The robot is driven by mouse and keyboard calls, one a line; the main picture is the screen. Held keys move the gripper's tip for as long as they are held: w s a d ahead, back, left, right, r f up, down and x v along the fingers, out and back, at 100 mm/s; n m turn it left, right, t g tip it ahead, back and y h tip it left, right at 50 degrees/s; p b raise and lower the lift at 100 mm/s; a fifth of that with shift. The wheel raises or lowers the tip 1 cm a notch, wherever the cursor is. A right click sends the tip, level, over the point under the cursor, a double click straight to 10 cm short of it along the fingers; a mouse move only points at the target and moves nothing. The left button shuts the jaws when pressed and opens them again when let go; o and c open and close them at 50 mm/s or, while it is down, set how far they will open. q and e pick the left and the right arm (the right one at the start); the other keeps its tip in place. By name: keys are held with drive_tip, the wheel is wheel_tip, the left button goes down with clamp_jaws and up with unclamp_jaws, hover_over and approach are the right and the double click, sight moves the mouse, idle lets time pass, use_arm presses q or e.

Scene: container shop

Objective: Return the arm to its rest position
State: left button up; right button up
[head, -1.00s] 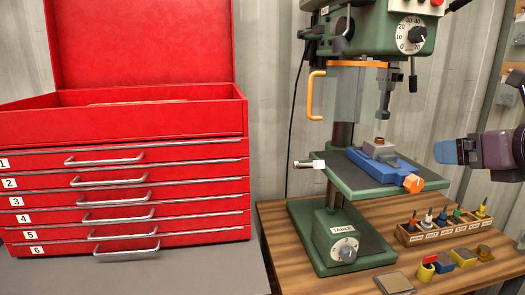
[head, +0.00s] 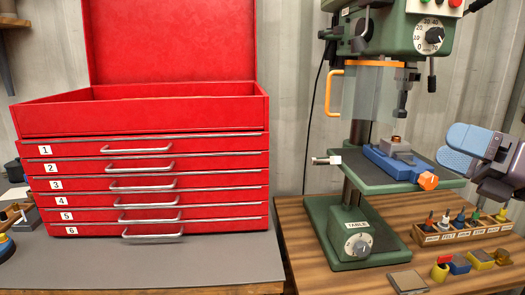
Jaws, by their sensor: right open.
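My right gripper (head: 456,150) comes in from the right edge of the head view, its blue fingers apart and nothing between them. It is in the air just right of the drill press table and the blue vise (head: 398,162). The vise has an orange knob and holds a small brownish block (head: 396,143). My left gripper is not in view.
A red tool chest (head: 150,185) with numbered drawers and an open lid stands at left. The green drill press (head: 350,232) stands on a wooden bench. A wooden rack (head: 462,232) and several small blocks lie at the bench's right front.

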drive_tip(key=w+d+f+m+t+h, duration=0.1)
drive_tip(key=d+f+m+t+h, duration=0.45)
drive_tip(key=f+m, duration=0.9)
drive_tip(key=d+f+m+h, duration=0.3)
drive_tip(key=f+m+h, duration=0.6)
drive_tip(key=f+m, duration=0.6)
drive_tip(key=s+a+f+m+g, duration=0.4)
drive_tip(key=s+a+f, duration=0.1)
drive_tip(key=s+f, duration=0.5)
drive_tip(key=s+a+f+m+g, duration=0.4)
drive_tip(key=s+f, duration=0.6)
drive_tip(key=f, duration=0.5)
drive_tip(key=shift+a+f, duration=0.2)
drive_tip(key=shift+a, duration=0.95)
drive_tip(key=shift+w, duration=0.1)
